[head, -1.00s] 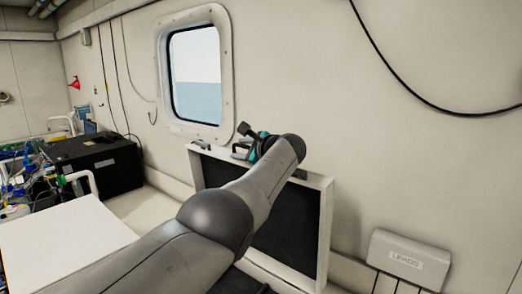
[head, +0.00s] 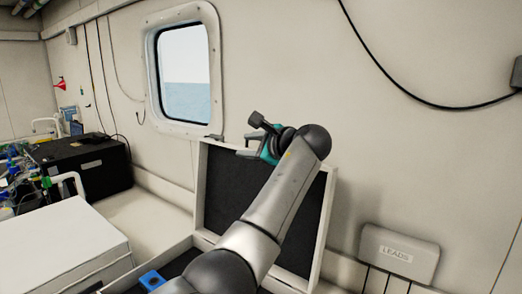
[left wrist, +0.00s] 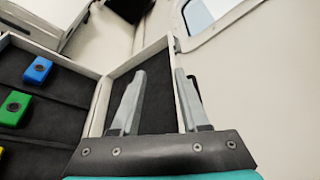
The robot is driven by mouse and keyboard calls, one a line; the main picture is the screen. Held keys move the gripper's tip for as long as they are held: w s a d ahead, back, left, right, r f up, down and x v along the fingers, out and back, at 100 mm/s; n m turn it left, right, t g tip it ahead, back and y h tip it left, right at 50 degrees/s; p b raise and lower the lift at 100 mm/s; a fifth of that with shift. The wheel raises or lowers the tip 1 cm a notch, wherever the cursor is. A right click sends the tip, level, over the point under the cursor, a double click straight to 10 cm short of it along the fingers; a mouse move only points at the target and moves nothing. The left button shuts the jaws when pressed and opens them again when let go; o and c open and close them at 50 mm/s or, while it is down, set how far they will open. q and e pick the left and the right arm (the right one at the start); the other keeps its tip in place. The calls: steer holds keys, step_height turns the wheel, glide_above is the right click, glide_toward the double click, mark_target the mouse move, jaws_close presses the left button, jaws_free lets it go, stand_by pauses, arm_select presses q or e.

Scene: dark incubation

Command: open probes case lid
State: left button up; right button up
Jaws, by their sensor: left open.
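The probes case lid (head: 217,187) stands raised against the wall, its black lining facing me. Part of the open case shows below it, with a blue probe (head: 151,280) at its near left. In the left wrist view, the case holds blue (left wrist: 38,70), green (left wrist: 14,108) and yellow probes in dark foam, and the lid (left wrist: 152,57) stands behind. My left gripper (head: 247,146) is at the lid's top edge with its fingers apart. It also shows open in the left wrist view (left wrist: 160,72); contact with the lid cannot be told. My arm hides the lid's middle. My right gripper is not seen.
A white box (head: 60,245) stands at the left, with a black case (head: 92,165) behind it. A white box marked LEADS (head: 398,254) is on the wall at the right.

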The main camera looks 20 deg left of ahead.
arm_select(q)
steer(key=shift+b+v, duration=0.55)
steer(key=shift+v, duration=2.25)
